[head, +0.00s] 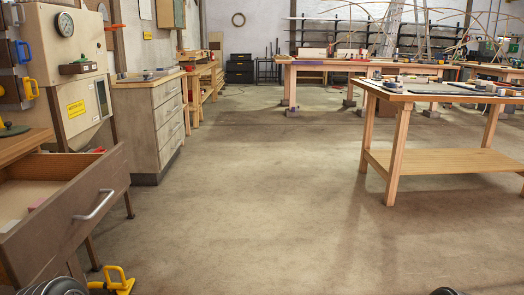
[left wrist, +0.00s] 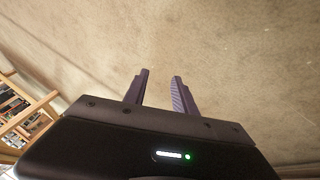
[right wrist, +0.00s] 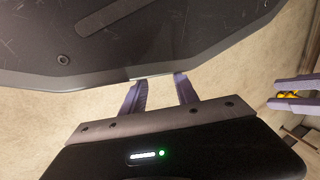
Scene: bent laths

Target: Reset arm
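My left gripper (left wrist: 160,75) shows in the left wrist view with its two purple fingers apart and nothing between them, over bare floor. My right gripper (right wrist: 158,80) shows in the right wrist view, fingers also apart and empty, close to a dark panel of my own body at the top. Two purple fingers, which look like my left gripper's (right wrist: 293,94), show at that view's right edge. In the head view only dark rounded arm parts show at the bottom edge; both grippers' fingers are out of it.
An open wooden drawer (head: 70,215) juts out at the left, with a yellow object (head: 119,281) low beside it. A grey cabinet (head: 148,130) stands behind. A wooden workbench (head: 440,161) stands at the right. The concrete floor (head: 250,190) between is clear.

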